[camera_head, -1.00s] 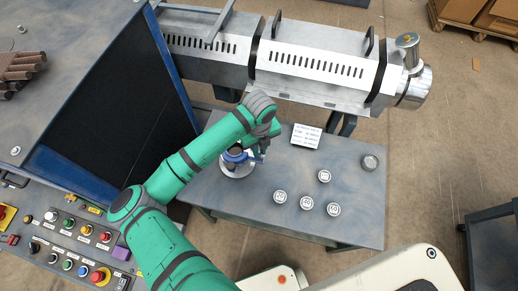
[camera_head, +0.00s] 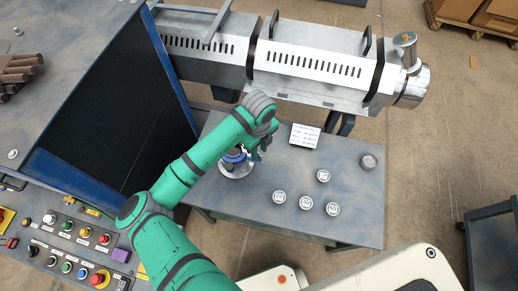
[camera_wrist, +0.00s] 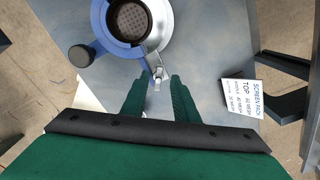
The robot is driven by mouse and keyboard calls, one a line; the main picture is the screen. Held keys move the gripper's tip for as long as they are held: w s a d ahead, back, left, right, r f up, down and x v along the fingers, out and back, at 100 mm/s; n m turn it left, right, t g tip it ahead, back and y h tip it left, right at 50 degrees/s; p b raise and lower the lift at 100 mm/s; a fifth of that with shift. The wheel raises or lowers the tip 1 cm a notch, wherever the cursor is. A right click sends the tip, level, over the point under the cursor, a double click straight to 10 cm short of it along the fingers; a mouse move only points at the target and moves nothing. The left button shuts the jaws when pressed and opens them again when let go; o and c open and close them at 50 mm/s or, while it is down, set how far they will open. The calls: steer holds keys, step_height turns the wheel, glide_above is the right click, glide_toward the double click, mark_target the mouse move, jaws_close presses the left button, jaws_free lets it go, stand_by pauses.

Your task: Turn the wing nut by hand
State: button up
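The wing nut (camera_wrist: 158,76) is a small pale metal piece at the near edge of a round clamp (camera_wrist: 101,26) with a blue ring, in the wrist view. The clamp's dark perforated centre (camera_wrist: 130,20) shows at the top. My gripper (camera_wrist: 159,80) is open, with its two green fingers apart on either side of the wing nut's near end. I cannot tell whether either finger touches it. In the head view, the clamp (camera_head: 237,169) sits on the grey table, and my gripper (camera_head: 257,152) is just above its right side; the wing nut is not discernible there.
The grey table (camera_head: 290,226) holds several round labelled pieces (camera_head: 306,203), a metal cylinder (camera_head: 369,161) and a white label card (camera_head: 305,136), which also shows in the wrist view (camera_wrist: 243,95). The large extruder barrel (camera_head: 315,65) stands behind. A control panel (camera_head: 75,245) is at left.

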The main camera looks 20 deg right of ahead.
steer(key=shift+a+r, duration=0.25)
steer(key=shift+r, duration=0.8)
steer(key=shift+d+r, duration=0.1)
steer(key=shift+r, duration=1.85)
steer(key=shift+w+r, duration=0.1)
steer(key=shift+r, duration=0.05)
step_height(320, 180, up, 10)
steer(key=shift+r, duration=0.25)
